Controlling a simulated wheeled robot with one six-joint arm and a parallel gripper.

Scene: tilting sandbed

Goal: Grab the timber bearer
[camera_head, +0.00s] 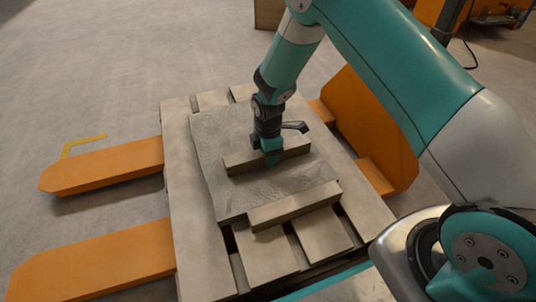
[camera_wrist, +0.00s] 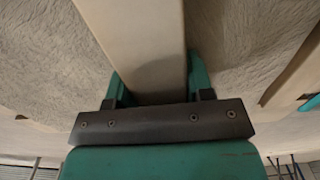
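A pale timber bearer (camera_head: 240,163) lies across the middle of the grey sand bed (camera_head: 215,190) in the head view. My gripper (camera_head: 270,157) points down over the middle of this bearer. In the wrist view the bearer (camera_wrist: 140,25) runs up from between my two teal fingers (camera_wrist: 157,78), with one finger along each side. The fingers look close against its sides, but whether they press on it cannot be told. A second, similar bearer (camera_head: 295,206) lies along the near edge of the bed, apart from my gripper.
The sand bed sits on a slatted wooden pallet (camera_head: 183,215). Orange fork-like arms (camera_head: 110,165) stick out to the left, and an orange plate (camera_head: 365,125) stands at the right. Open grey floor (camera_head: 90,70) lies at the far left, with a yellow corner mark (camera_head: 85,140).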

